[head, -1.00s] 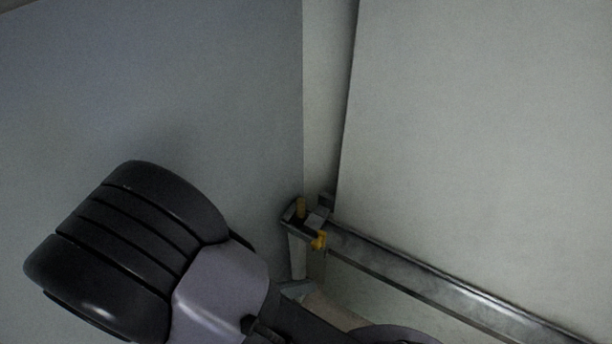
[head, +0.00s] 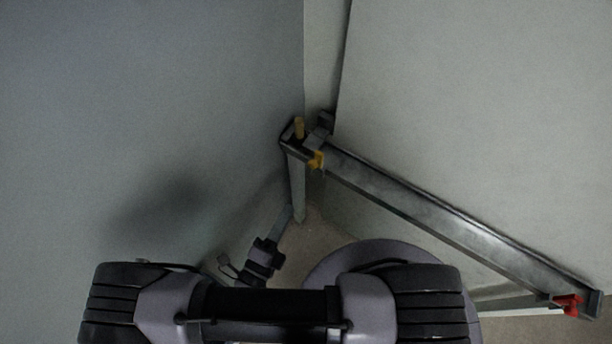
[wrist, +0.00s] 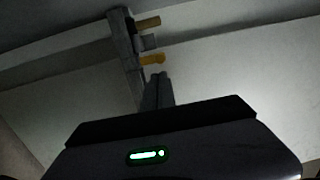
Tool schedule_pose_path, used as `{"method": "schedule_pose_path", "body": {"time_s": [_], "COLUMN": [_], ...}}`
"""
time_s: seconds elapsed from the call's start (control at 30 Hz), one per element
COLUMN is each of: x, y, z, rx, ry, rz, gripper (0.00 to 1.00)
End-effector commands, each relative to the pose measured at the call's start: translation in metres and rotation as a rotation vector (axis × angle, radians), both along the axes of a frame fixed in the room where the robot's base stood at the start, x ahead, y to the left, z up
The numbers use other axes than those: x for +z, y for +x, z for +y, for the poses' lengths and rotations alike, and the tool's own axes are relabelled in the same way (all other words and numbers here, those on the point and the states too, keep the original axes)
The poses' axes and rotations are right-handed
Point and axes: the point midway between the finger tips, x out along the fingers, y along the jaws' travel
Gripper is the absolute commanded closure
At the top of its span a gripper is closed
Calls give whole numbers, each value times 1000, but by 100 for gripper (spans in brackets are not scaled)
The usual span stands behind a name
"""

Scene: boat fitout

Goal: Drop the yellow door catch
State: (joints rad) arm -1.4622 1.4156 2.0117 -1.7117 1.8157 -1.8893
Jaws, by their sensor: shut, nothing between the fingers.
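The yellow door catch (head: 317,160) is a small orange-yellow piece on the corner end of a grey metal rail (head: 430,215). A duller yellow peg (head: 299,128) stands just above it on the same end. In the wrist view the catch (wrist: 153,59) shows just beyond my fingertips, with the peg (wrist: 148,22) farther up. My gripper (head: 287,213) is shut and empty, below the catch in the head view and pointing up toward the corner. In the wrist view my gripper (wrist: 158,77) shows its fingers together, close to the catch; whether they touch it I cannot tell.
A red catch (head: 570,304) sits at the rail's far right end. A blue-grey wall (head: 150,100) rises on the left and a pale panel (head: 480,110) on the right. They close in behind the rail's corner. A patch of floor (head: 318,232) shows below.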

Motion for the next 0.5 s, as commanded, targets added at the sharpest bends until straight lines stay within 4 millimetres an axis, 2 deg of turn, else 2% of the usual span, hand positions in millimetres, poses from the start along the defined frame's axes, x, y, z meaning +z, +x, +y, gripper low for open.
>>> {"method": "schedule_pose_path", "body": {"time_s": [0.3, 0.5], "x": [1, 3], "y": [59, 87], "z": [-37, -53], "rx": [-7, -4], "ry": [2, 2], "rz": [0, 0], "gripper": [100, 100]}}
